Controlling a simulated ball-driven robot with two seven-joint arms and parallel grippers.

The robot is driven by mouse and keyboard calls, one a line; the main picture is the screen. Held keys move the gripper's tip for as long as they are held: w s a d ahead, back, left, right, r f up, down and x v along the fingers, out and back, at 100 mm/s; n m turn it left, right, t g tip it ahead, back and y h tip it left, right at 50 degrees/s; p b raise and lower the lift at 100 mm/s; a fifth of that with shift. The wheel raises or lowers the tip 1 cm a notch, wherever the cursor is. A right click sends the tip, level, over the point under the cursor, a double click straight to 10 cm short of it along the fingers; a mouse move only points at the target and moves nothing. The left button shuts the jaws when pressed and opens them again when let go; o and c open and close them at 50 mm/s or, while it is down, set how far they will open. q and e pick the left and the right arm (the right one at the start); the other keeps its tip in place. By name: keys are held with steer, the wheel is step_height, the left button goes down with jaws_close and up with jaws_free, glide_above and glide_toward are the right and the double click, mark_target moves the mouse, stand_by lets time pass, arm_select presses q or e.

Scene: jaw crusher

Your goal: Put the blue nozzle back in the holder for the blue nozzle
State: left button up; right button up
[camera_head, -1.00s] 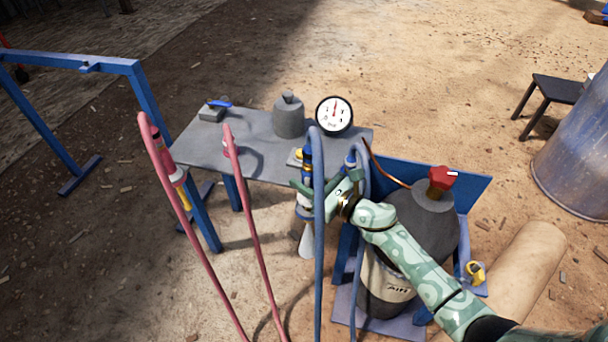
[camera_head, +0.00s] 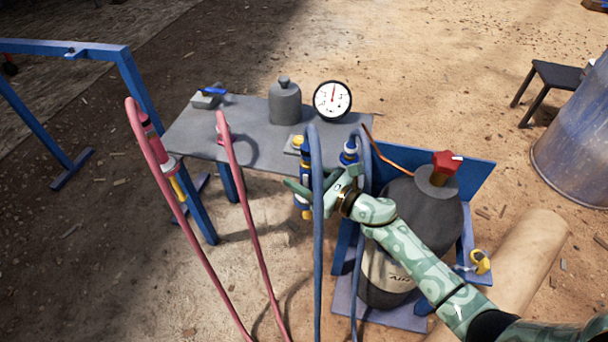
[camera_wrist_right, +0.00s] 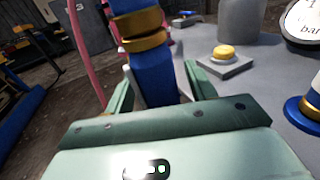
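The blue nozzle (camera_head: 305,172), a slim blue body with gold bands, hangs upright from a blue hose at the front edge of the grey table. It also shows close up in the right wrist view (camera_wrist_right: 152,75). My right gripper (camera_head: 304,190) is shut around its body, with one finger on each side. A blue hose partly covers the nozzle and gripper in the head view. I cannot make out the holder for the blue nozzle clearly. A red nozzle (camera_head: 153,140) with a yellow tip hangs at the left. My left gripper is not in view.
The grey table (camera_head: 190,135) carries a pressure gauge (camera_head: 332,100), a grey bottle (camera_head: 285,103) and a yellow button (camera_head: 297,141). A blue fitting (camera_head: 349,151) stands at its right front. A tank with a red knob (camera_head: 446,165) stands close to my right arm. Pink hoses hang left.

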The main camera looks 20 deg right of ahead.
steer(key=shift+f, duration=0.1)
arm_select(q)
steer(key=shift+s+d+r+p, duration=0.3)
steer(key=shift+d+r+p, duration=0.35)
steer(key=shift+p, duration=0.45)
arm_select(e)
steer(key=v, duration=1.6)
steer(key=shift+d, duration=0.2)
